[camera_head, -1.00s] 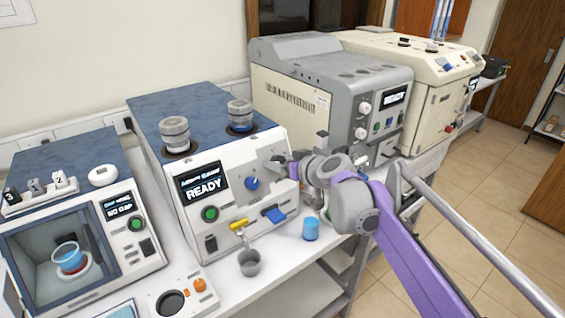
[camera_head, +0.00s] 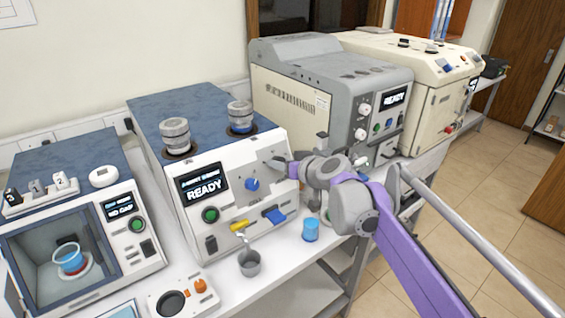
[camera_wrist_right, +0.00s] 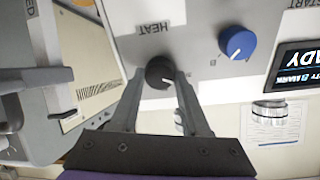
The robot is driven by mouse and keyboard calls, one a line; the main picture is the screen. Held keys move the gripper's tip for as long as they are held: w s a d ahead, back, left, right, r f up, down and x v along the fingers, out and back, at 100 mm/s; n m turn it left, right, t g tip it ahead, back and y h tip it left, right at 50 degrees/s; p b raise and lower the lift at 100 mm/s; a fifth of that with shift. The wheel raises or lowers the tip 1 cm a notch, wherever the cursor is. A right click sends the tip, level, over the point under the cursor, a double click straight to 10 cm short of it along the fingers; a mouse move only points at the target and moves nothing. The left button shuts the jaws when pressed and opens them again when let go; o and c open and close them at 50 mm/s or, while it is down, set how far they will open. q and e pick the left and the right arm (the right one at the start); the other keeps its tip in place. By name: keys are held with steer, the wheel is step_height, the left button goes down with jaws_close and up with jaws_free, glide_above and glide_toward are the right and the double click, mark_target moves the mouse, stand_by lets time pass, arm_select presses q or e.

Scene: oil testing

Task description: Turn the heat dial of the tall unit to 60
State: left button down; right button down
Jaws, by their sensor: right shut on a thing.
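The tall unit (camera_head: 170,115) is the white and blue machine with a READY screen, in the middle of the head view. Its heat dial (camera_wrist_right: 158,72) is a dark round knob with a light pointer mark, below an upside-down HEAT label (camera_wrist_right: 154,28) in the right wrist view. My right gripper (camera_wrist_right: 161,78) has one finger on each side of this dial and is shut on it. In the head view my right gripper (camera_head: 276,163) is at the right of the front panel and hides the dial. My left gripper is not in view.
A blue dial (camera_head: 252,184) sits left of the gripper on the same panel. A yellow-handled tap (camera_head: 239,226) is above a grey cup (camera_head: 249,263). A blue cup (camera_head: 311,230) stands on the bench below my right arm. A grey machine (camera_head: 330,80) stands close on the right.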

steer(key=m+p, duration=0.1)
steer(key=m, duration=0.2)
steer(key=shift+r, duration=0.1)
steer(key=m, duration=0.3)
steer(key=shift+h, duration=0.3)
steer(key=m, duration=0.3)
steer(key=shift+d+m+p, duration=0.1)
steer(key=shift+m+p, duration=0.2)
steer(key=shift+w+m+g, duration=0.1)
steer(key=shift+m+g, duration=0.3)
steer(key=shift+m, duration=1)
steer(key=shift+c, duration=1.9)
jaws_free()
